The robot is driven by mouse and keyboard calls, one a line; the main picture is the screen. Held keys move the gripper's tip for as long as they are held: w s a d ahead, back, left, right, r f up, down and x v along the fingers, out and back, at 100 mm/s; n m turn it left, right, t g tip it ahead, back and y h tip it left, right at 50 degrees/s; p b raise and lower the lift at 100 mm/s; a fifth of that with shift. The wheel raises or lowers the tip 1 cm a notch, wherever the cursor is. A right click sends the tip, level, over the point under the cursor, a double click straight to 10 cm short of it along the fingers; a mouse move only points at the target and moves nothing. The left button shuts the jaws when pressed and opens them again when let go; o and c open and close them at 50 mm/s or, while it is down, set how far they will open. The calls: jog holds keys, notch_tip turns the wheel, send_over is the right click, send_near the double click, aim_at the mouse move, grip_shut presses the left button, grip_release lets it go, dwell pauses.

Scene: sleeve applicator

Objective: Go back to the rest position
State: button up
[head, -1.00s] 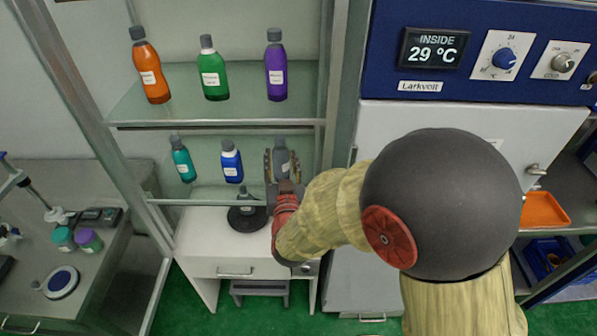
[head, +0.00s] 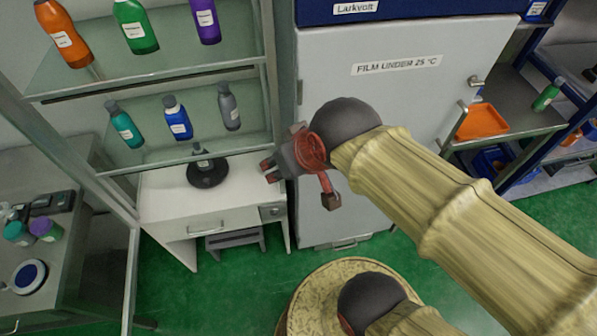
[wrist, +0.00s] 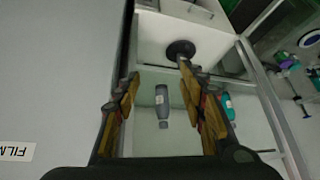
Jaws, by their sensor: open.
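My gripper (head: 268,172) is in front of the shelf unit's right post and the white cabinet, left of the grey door. It also shows in the wrist view (wrist: 158,85), with its fingers spread apart and nothing touching them. Past the fingers, the grey bottle (wrist: 162,106) stands on the lower shelf; in the head view the grey bottle (head: 229,107) is right of the blue bottle (head: 177,118) and the teal bottle (head: 124,125). Clear space lies between my gripper and the bottles.
A black round stand (head: 208,174) sits on the white cabinet (head: 210,208) below the shelf. Orange, green and purple bottles are on the upper shelf (head: 150,80). The grey door (head: 385,110) is close behind my arm. Green floor (head: 240,275) is open in front.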

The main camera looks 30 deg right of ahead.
jog(key=s, duration=0.1)
jog(key=s+d+g, duration=0.1)
jog(key=s, duration=0.1)
jog(key=shift+s, duration=0.3)
jog(key=shift+f, duration=0.1)
notch_tip(320, 180, down, 3)
jog(key=b, duration=0.2)
jog(key=shift+r+b, duration=0.2)
jog(key=shift+b, duration=0.1)
jog(key=shift+c, duration=1)
